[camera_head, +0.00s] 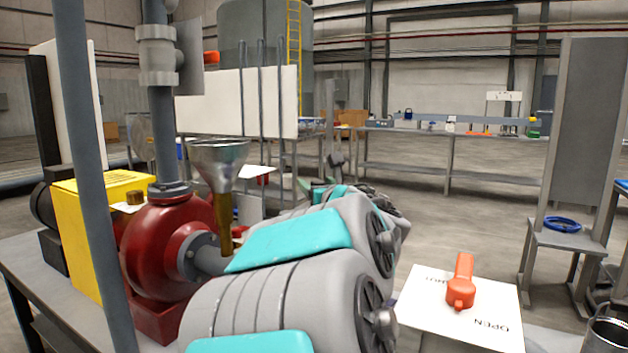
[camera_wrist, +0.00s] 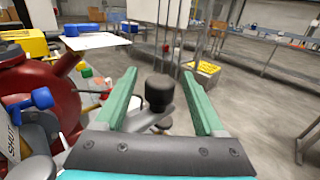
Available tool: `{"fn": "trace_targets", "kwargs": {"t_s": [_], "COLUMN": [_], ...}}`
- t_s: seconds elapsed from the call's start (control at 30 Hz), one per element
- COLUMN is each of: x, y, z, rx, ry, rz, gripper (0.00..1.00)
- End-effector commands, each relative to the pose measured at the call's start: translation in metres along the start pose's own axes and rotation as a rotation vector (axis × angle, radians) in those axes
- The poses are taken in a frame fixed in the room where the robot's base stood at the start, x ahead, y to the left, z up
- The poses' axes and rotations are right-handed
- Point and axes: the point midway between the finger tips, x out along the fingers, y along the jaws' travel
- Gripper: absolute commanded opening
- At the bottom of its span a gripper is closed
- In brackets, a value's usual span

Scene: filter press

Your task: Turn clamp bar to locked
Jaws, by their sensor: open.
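A black knob (camera_wrist: 159,92) on a grey lever-like part stands between the two green fingers of my gripper (camera_wrist: 159,73) in the wrist view. The fingers are spread, with visible room on both sides of the knob. It may be the end of the clamp bar; no lock marking shows beside it. In the head view my arm hides most of this area. A green fingertip of my gripper (camera_head: 304,187) and a dark upright piece (camera_head: 335,160) show just beyond the arm. I cannot tell whether the gripper touches anything.
A red pump (camera_head: 160,255) and a funnel (camera_head: 218,165) stand left of my arm. An orange handle (camera_head: 460,283) sits on a white plate (camera_head: 418,310) marked OPEN at right. A blue handle (camera_wrist: 42,98) is at left in the wrist view.

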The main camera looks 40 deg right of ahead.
Motion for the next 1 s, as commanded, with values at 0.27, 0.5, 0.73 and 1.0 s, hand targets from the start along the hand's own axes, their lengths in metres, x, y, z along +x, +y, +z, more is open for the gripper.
{"fn": "trace_targets", "kwargs": {"t_s": [0.27, 0.5, 0.73, 1.0], "x": [0.026, 0.03, 0.03, 0.03], "y": [0.0, 0.0, 0.0, 0.0], "z": [0.0, 0.0, 0.0, 0.0], "rx": [0.001, 0.0, 0.0, 0.001], "ry": [0.0, 0.0, -0.001, -0.001], "rz": [0.0, -0.001, -0.001, -0.001], "gripper": [0.71, 0.71, 0.63, 0.33]}}
